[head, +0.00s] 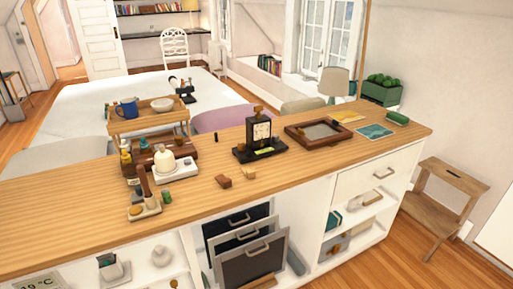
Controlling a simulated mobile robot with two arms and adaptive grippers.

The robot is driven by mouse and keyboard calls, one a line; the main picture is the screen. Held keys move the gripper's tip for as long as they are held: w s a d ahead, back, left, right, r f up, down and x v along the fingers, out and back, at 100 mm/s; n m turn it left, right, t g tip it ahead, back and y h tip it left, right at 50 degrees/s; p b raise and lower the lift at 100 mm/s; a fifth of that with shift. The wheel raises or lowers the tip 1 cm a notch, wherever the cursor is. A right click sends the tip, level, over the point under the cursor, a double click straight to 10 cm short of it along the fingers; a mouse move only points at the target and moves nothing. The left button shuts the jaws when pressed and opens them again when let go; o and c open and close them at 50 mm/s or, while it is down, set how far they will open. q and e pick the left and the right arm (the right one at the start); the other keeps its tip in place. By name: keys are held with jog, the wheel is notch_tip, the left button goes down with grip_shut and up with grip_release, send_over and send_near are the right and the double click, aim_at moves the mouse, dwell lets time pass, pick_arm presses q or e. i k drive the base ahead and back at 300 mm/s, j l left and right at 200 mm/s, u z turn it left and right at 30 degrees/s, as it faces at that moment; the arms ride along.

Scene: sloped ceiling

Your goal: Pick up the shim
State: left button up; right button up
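Two small blocks lie near the front edge of the wooden counter (310,165). One is a reddish-brown block (222,182), and just right of it is a pale tan wooden piece (249,174). Either could be the shim; they are too small to tell. A small dark upright piece (216,137) stands farther back. Neither of my grippers is in view.
A black clock-like device (260,139) stands behind the blocks. A brown framed tray (345,129) is to its right. Open drawers (254,266) jut out below the counter.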

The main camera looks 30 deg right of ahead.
aim_at(249, 173)
jog(key=i+l, duration=0.15)
jog(key=l, duration=0.2)
jog(key=i+l, duration=0.15)
jog(key=l, duration=0.2)
jog(key=i+l, duration=0.15)
jog(key=l, duration=0.2)
jog(key=i+l, duration=0.15)
jog(key=l, duration=0.2)
jog(key=i+l, duration=0.2)
jog(key=l, duration=0.2)
jog(key=u, duration=1.3)
